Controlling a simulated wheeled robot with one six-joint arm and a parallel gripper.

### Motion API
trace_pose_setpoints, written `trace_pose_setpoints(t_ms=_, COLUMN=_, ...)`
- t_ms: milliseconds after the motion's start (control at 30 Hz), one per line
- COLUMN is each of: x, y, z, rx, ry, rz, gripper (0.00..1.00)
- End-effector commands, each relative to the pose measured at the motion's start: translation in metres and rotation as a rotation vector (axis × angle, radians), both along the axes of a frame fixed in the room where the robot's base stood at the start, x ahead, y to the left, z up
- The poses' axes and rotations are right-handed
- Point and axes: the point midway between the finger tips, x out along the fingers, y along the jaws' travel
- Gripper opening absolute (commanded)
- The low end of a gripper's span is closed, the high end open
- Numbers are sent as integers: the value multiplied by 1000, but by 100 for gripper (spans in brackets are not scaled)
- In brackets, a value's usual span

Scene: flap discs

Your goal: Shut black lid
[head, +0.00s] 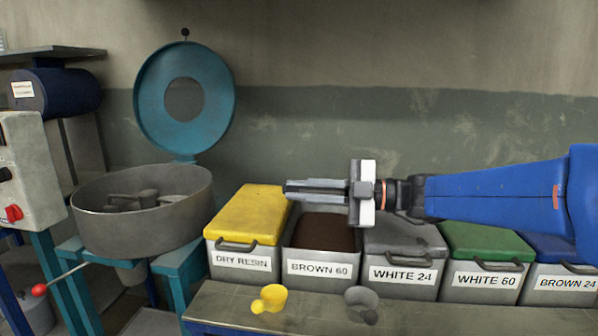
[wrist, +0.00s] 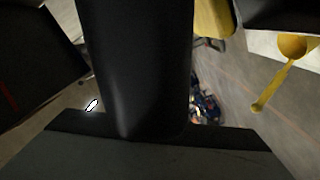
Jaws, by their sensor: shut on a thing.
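My gripper (head: 290,191) points left above the open bin labelled BROWN 60 (head: 318,268), with its fingers close together. What it holds is hard to make out in the head view. The bin is full of dark brown grit. No black lid shows clearly in the head view. In the wrist view a broad black shape (wrist: 150,65) fills the middle and hides much behind it. I cannot tell whether it is the lid or part of my gripper.
The yellow-lidded DRY RESIN bin (head: 246,222) stands left of the open bin, the grey-lidded WHITE 24 bin (head: 402,274) right. A yellow scoop (head: 270,298) and a grey scoop (head: 361,301) lie on the front ledge. A mixing pan (head: 100,215) has its teal cover (head: 150,95) raised.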

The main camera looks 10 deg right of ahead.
Motion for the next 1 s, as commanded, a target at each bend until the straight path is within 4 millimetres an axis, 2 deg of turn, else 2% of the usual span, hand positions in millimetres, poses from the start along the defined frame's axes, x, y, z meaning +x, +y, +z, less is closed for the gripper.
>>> trace_pose_setpoints(t_ms=200, x=-3, y=-1, z=-10, rx=-11, ry=-23, rz=-3, gripper=0)
trace_pose_setpoints(t_ms=567, x=-3, y=-1, z=-11, rx=-12, ry=-26, rz=-3, gripper=0)
trace_pose_setpoints(t_ms=600, x=-3, y=-1, z=-11, rx=-12, ry=-26, rz=-3, gripper=16)
trace_pose_setpoints(t_ms=667, x=-3, y=-1, z=-11, rx=-11, ry=-26, rz=-2, gripper=28)
trace_pose_setpoints(t_ms=1000, x=-3, y=0, z=-10, rx=-9, ry=-27, rz=-1, gripper=28)
